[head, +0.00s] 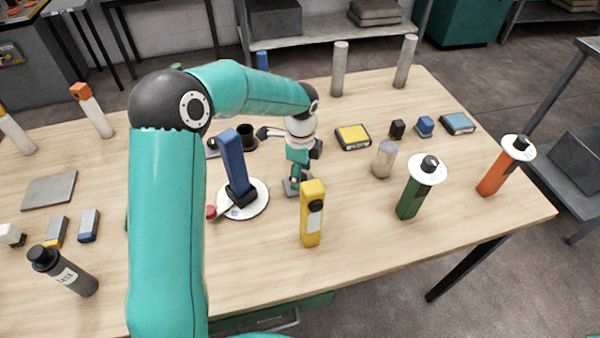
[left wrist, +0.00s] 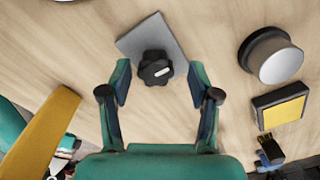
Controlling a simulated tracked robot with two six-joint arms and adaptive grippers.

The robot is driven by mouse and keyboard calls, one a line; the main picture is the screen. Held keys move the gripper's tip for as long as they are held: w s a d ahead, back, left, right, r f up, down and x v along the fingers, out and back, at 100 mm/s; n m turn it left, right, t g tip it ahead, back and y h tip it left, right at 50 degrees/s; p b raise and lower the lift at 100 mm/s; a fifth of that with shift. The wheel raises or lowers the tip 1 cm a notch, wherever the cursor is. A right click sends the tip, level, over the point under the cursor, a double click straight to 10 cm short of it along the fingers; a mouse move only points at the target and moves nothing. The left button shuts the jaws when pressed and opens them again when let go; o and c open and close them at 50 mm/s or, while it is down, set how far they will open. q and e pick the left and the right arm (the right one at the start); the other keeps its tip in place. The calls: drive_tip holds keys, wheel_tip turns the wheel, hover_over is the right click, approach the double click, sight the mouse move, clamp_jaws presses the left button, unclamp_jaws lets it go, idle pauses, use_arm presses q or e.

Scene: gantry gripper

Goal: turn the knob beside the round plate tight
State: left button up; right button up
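The black knob (left wrist: 155,68) with a white mark sits on a square grey plate (left wrist: 132,37) in the left wrist view. In the head view the grey plate (head: 289,188) shows only in part, and the knob is mostly hidden by my gripper. The round white plate (head: 257,207) lies just left of it, with a blue post (head: 235,162) and a small red-ended lever on it. My left gripper (head: 295,181) points down over the knob. In the wrist view its fingers (left wrist: 159,75) are open, with the knob between them and a gap on both sides. My right gripper is out of view.
A yellow post (head: 312,225) stands close in front of the left gripper. A black cup (head: 246,136) is behind-left, and a yellow-topped box (head: 353,137) is behind-right. A grey cylinder (head: 384,160) and green post (head: 411,199) stand to the right. The front-right table area is clear.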

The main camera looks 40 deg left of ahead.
use_arm(q)
drive_tip(key=shift+s, duration=0.15)
wheel_tip(320, 180, up, 12)
idle(0.7)
drive_tip(key=shift+f, duration=0.1)
